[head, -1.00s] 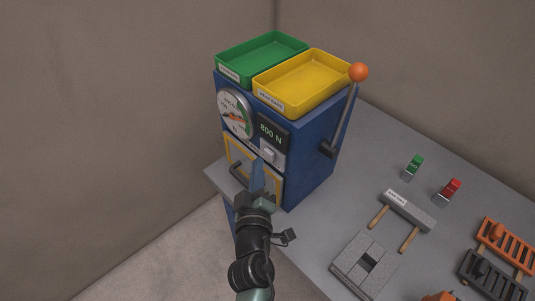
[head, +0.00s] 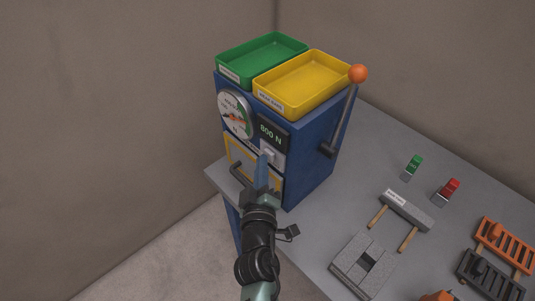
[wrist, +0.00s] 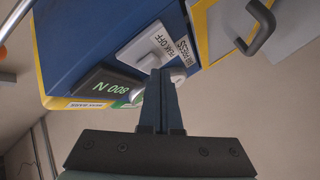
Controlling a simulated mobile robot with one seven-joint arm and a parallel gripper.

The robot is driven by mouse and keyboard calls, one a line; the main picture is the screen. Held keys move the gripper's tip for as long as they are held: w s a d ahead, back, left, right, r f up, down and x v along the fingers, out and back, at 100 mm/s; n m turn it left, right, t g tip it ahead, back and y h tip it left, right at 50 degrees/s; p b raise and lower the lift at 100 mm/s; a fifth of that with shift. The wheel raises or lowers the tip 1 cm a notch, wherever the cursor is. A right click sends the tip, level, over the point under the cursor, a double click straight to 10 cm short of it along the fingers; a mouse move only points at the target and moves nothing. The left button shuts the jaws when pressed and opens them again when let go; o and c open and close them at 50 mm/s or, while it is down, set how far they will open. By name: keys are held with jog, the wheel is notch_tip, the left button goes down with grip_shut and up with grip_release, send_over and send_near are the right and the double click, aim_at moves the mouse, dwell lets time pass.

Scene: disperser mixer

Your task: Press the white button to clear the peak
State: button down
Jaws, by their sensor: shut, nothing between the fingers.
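The blue machine (head: 305,150) stands on the grey table. Its front carries a display reading 800 N (head: 271,134), and below that the small white button (head: 269,154) on a light plate. In the wrist view the white button (wrist: 150,62) sits by labels that seem to read PEAK OFF and PRESS. My gripper (head: 263,162) is shut and empty, its blue fingers pointing up at the button. In the wrist view the fingertips (wrist: 159,76) overlap the button's lower edge; I cannot tell whether they touch it.
A round gauge (head: 235,114) is left of the display. A framed door with a dark handle (head: 238,174) lies below. A lever with an orange ball (head: 358,73) stands on the right side. Green (head: 262,56) and yellow (head: 303,82) trays sit on top.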

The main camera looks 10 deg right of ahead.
jog(key=shift+w+d, duration=0.15)
jog(key=shift+d, duration=0.1)
dwell(0.4)
jog(key=shift+a+f, duration=0.1)
jog(key=shift+a, duration=0.05)
jog(key=shift+s+a+b, duration=0.55)
jog(key=shift+a, duration=0.05)
jog(key=s+a+b, duration=0.1)
jog(key=a, duration=0.1)
jog(key=s+a+b, duration=0.2)
dwell(0.4)
dwell(0.6)
